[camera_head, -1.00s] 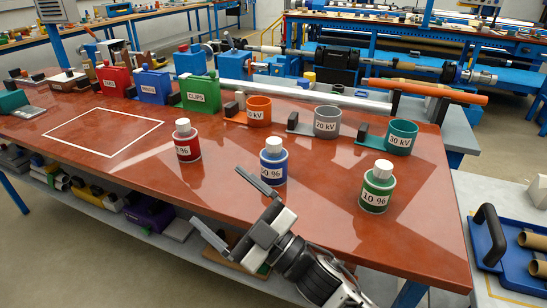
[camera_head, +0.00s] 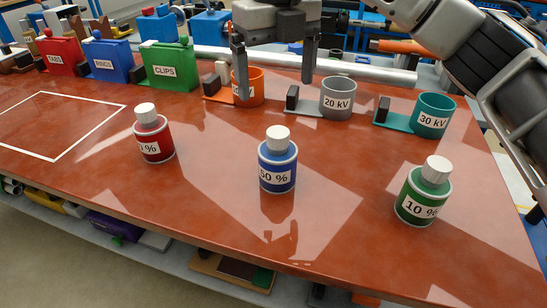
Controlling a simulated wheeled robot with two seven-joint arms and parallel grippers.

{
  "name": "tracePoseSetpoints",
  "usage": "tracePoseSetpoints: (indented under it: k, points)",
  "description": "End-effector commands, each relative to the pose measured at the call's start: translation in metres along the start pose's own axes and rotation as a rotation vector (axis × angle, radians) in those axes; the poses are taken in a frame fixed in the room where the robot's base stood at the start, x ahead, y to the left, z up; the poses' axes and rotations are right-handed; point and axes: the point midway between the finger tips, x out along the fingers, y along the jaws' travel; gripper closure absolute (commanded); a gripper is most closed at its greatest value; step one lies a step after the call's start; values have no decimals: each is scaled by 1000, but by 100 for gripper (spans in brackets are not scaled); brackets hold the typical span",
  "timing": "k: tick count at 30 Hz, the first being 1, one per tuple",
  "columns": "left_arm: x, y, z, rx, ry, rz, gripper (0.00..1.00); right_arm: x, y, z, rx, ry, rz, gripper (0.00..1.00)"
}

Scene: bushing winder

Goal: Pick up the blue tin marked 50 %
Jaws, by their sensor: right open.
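The blue tin marked 50 % (camera_head: 277,168) stands upright on the red-brown table, with a white cap, near the middle of the head view. My right gripper (camera_head: 273,80) is above and behind the tin in the picture, its two fingers pointing down, spread apart and empty. Its left finger overlaps the orange cup (camera_head: 247,88) in the picture; its right finger hangs beside the grey cup. The gripper does not touch the blue tin. My left gripper is not in view.
A red tin (camera_head: 153,136) stands to the left and a green 10 % tin (camera_head: 423,193) to the right. Behind are a grey 20 kV cup (camera_head: 338,97) and a teal 30 kV cup (camera_head: 433,114). Red, blue and green CLIPS (camera_head: 168,66) boxes stand at back left. The table front is clear.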

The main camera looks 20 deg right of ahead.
Motion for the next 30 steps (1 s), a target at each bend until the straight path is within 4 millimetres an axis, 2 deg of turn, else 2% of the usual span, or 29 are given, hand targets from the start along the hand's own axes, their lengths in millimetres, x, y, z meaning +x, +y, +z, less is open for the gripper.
tracePoseSetpoints:
  k: [12, 20, 30]
  points:
    - [-2, 2, 4, -8, -8, 3, 11, 83, 0, -2, -2, 4, 0, 10]
    - [-2, 2, 3, -6, -4, 2, 11, 104, 1, -2, -4, 2, 1, 10]
    - [-2, 1, -4, 4, 2, -3, 11, 148, 2, -8, -3, 3, 2, 10]
